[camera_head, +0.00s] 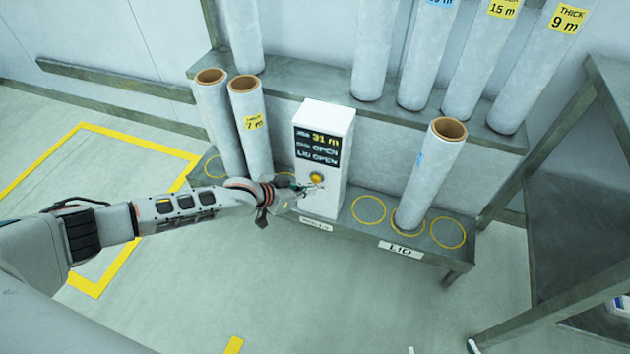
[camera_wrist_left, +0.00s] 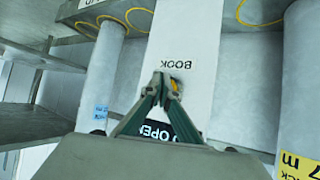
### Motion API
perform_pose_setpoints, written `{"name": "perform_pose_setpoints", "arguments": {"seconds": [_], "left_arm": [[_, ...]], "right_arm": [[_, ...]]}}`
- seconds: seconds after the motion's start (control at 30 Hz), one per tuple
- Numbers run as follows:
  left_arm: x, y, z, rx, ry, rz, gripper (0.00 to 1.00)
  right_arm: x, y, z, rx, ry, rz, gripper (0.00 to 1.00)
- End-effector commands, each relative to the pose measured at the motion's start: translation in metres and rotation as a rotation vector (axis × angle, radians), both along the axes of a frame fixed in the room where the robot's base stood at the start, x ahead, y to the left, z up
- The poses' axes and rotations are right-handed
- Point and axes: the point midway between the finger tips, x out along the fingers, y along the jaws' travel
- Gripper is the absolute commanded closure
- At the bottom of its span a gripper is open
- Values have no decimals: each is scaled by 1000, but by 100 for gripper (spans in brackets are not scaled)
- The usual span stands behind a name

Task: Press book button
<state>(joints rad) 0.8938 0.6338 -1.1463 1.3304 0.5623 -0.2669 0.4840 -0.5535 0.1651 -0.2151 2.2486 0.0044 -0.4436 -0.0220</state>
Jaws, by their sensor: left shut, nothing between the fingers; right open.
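The white box (camera_head: 338,140) stands upright on the lower shelf, with a dark display (camera_head: 317,146) showing "31 m" and "LID OPEN". Below the display is a round yellow button (camera_head: 316,177). In the left wrist view the button (camera_wrist_left: 175,86) is partly hidden behind my fingertips, beside the word "BOOK" on the white face. My left gripper (camera_head: 316,186) is at the front of the box, at the button; its fingers (camera_wrist_left: 165,80) are shut with nothing between them. I cannot tell whether the tips touch the button. My right gripper is not in view.
Two film rolls (camera_head: 250,125) stand left of the box on the lower shelf (camera_head: 345,232). One roll (camera_head: 430,175) stands to its right among yellow rings, behind a "LID" label (camera_head: 401,250). More rolls (camera_head: 480,60) stand on the upper shelf. A dark table (camera_head: 590,190) is at the right.

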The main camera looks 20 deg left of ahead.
Motion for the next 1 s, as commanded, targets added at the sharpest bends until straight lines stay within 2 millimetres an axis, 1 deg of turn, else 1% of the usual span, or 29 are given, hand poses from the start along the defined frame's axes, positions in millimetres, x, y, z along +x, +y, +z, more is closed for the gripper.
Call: {"name": "perform_pose_setpoints", "arguments": {"seconds": [0.3,0.57,1.0], "left_arm": [[1,0,0,0,0,0,100],[8,0,-1,1,1,0,100],[9,0,0,0,0,0,100]], "right_arm": [[0,0,-1,0,1,0,25],[-4,0,-7,0,13,-1,25],[-4,0,-6,0,12,-1,25]]}}
